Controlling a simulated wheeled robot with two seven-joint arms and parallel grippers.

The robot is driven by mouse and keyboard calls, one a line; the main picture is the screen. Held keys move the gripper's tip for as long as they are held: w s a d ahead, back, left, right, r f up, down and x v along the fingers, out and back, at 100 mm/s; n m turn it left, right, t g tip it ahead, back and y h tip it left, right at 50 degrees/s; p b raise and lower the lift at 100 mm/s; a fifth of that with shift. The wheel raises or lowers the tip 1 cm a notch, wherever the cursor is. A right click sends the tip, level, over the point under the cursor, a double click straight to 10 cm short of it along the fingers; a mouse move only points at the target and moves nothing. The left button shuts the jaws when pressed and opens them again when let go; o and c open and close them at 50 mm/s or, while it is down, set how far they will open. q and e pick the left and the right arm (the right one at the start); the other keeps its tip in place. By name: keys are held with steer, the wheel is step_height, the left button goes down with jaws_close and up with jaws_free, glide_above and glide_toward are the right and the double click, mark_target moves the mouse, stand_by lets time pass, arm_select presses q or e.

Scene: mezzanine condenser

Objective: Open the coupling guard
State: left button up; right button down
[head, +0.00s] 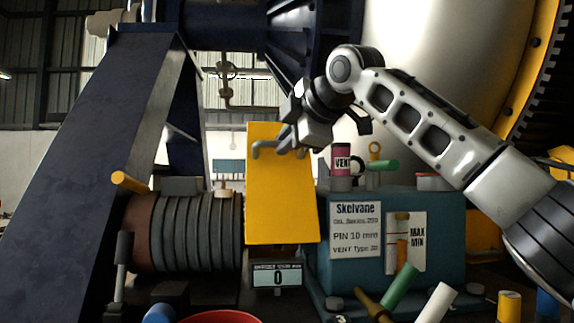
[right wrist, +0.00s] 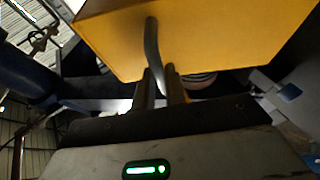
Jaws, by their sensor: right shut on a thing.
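The coupling guard is a yellow box-like cover (head: 281,200) in the middle of the head view. It stands raised and slightly tilted between the ribbed motor and the teal housing. A grey bar handle (head: 262,147) is on its upper part. My right gripper (head: 284,146) reaches in from the right and is shut on this handle. In the right wrist view the curved handle (right wrist: 151,45) runs from the yellow guard (right wrist: 215,38) down between my two dark fingers (right wrist: 160,88). My left gripper is not in view.
The ribbed motor (head: 190,233) is left of the guard. The teal housing (head: 345,275) is right, with a pink VENT part (head: 341,157) on top. Below are a small display (head: 277,276), a red bowl (head: 220,317) and coloured cylinders. A dark blue beam (head: 95,150) slants at left.

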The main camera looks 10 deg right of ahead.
steer(key=shift+w+d+r, duration=0.1)
steer(key=shift+w+r, duration=0.1)
steer(key=shift+r, duration=0.6)
steer(key=shift+w+r, duration=0.2)
steer(key=shift+r, duration=0.55)
